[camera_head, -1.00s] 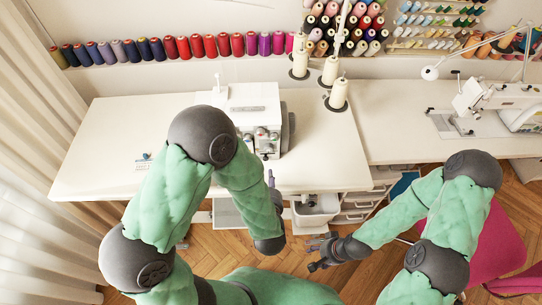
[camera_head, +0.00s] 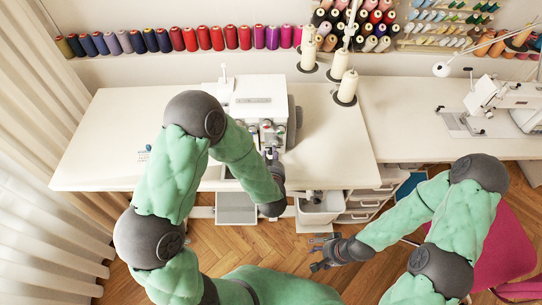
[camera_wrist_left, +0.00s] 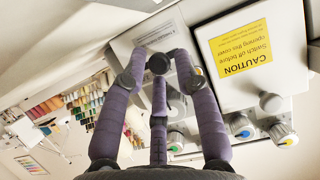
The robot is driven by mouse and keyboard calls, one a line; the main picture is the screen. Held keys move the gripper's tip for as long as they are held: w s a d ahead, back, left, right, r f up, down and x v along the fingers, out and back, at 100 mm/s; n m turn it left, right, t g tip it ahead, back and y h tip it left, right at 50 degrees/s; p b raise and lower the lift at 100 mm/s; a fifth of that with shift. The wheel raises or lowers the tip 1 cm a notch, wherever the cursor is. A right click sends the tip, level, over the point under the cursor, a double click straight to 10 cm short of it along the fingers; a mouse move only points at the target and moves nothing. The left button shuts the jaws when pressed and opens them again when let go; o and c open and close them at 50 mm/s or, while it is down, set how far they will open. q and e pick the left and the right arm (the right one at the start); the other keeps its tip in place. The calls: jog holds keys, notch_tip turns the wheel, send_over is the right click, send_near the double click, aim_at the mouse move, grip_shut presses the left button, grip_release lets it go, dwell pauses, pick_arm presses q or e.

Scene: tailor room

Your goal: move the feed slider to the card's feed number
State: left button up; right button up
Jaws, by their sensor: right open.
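The white overlock machine (camera_head: 258,97) stands on the white table in the head view, with a row of dials on its front. In the left wrist view its front (camera_wrist_left: 205,30) fills the upper right, with a yellow caution label and coloured dials (camera_wrist_left: 242,128). I cannot make out the feed slider. A small card (camera_head: 144,155) with a blue mark lies on the table left of the machine; its number is too small to read. My left gripper (camera_head: 272,157) is at the machine's front. Its fingers (camera_wrist_left: 158,62) angle inward before the panel; contact is unclear. My right gripper (camera_head: 318,256) is open and empty, low over the floor.
Cone threads (camera_head: 346,88) stand right of the machine. A sewing machine (camera_head: 495,97) is on the right-hand table (camera_head: 405,100). Below the table edge are a white bin (camera_head: 320,210) and drawers (camera_head: 362,205). A pink chair (camera_head: 505,250) is at the right. The left tabletop (camera_head: 105,125) is mostly clear.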

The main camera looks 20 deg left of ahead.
pick_arm(q)
grip_shut()
jog(key=shift+w+d, duration=0.2)
jog(key=shift+d, duration=0.6)
grip_release()
jog(key=shift+s, duration=0.1)
